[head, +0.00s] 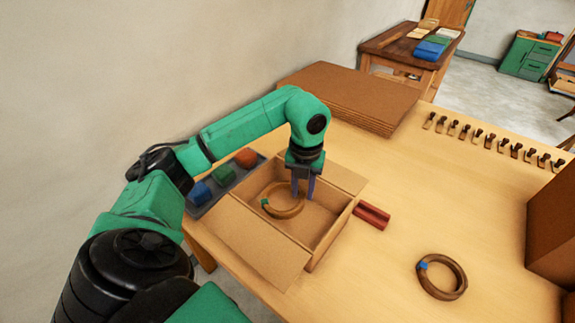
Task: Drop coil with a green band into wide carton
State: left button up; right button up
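The coil with a green band (283,214) is a brown ring inside the wide carton (253,237), an open cardboard box with its flaps folded out. Its green band faces left. My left gripper (303,194) points down into the carton at the coil's right side. Its two blue-grey fingers look apart, one on each side of the coil's rim; I cannot tell whether they touch it. My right gripper is not in view.
Another coil with a blue band (441,277) lies on the table at right. Dark red bars (372,214) lie beside the carton. Stacked cardboard (350,95) and a row of hooks (490,138) stand farther back. The middle right is clear.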

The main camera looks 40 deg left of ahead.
pick_arm(q)
jog(key=shift+o, duration=0.6)
jog(key=shift+w+r, duration=0.1)
jog(key=shift+r, duration=0.15)
notch_tip(320, 180, up, 7)
jog(key=shift+f, duration=0.15)
notch_tip(320, 180, up, 7)
jog(key=p, duration=0.3)
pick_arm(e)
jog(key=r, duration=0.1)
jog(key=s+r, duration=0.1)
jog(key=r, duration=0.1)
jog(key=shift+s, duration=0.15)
pick_arm(q)
jog(key=shift+r, duration=0.2)
